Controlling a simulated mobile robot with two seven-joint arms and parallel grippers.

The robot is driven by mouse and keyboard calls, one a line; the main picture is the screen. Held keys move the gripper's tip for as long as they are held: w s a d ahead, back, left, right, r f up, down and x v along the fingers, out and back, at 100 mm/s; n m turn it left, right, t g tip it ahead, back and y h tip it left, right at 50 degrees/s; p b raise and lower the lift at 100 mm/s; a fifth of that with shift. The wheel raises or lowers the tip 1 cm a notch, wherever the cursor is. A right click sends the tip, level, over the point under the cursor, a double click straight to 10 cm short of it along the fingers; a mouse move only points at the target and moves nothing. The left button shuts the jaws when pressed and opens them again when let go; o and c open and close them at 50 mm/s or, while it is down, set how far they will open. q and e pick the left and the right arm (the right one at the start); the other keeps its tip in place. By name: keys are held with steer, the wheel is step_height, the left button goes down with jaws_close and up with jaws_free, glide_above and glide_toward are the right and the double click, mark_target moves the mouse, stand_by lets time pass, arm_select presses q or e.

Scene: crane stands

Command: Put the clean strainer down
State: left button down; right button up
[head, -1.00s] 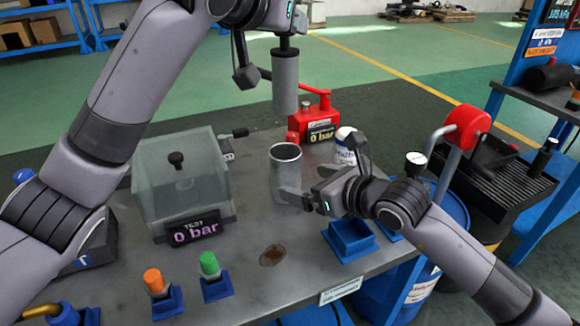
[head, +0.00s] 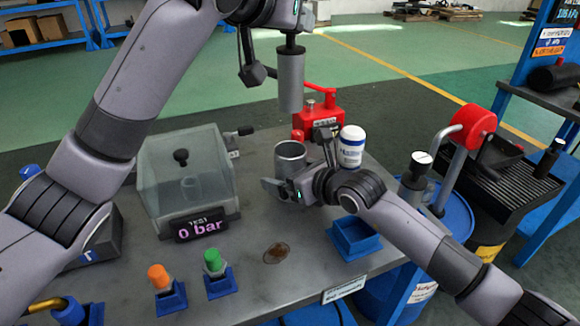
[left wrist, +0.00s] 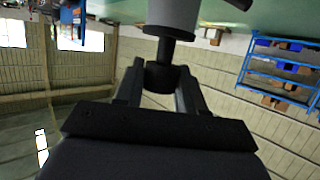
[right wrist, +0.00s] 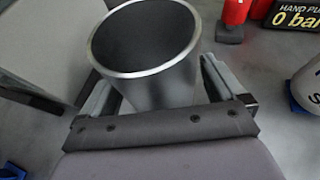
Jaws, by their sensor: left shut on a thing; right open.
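A grey cylindrical strainer (head: 290,82) with a black knob hangs upright in the air above the table. My left gripper (head: 272,38) is shut on its knob; the left wrist view shows the black knob (left wrist: 160,76) between the fingers and part of the grey body (left wrist: 172,14). An open-topped metal cup (head: 290,160) stands on the table (head: 300,260) below the strainer. My right gripper (head: 298,172) is open, with its fingers on either side of the cup. The right wrist view shows the cup (right wrist: 150,60) between them; I cannot tell whether they touch it.
A clear test box (head: 185,175) reading 0 bar stands left of the cup. A red hand pump (head: 318,118) is behind it, and a white bottle (head: 352,147) is close to my right wrist. An empty blue tray (head: 354,238) and green (head: 213,262) and orange (head: 158,276) knobs sit nearer the front.

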steer(key=c, duration=1.2)
arm_select(q)
steer(key=shift+f+m+g+h, duration=0.3)
steer(key=shift+m+h, duration=0.2)
steer(key=shift+m, duration=0.1)
steer(key=shift+a+f+h, duration=0.1)
steer(key=shift+f+h, duration=0.2)
steer(key=shift+f, duration=0.1)
step_height(320, 180, down, 18)
steer(key=shift+f, duration=0.2)
steer(key=c, duration=0.7)
jaws_free()
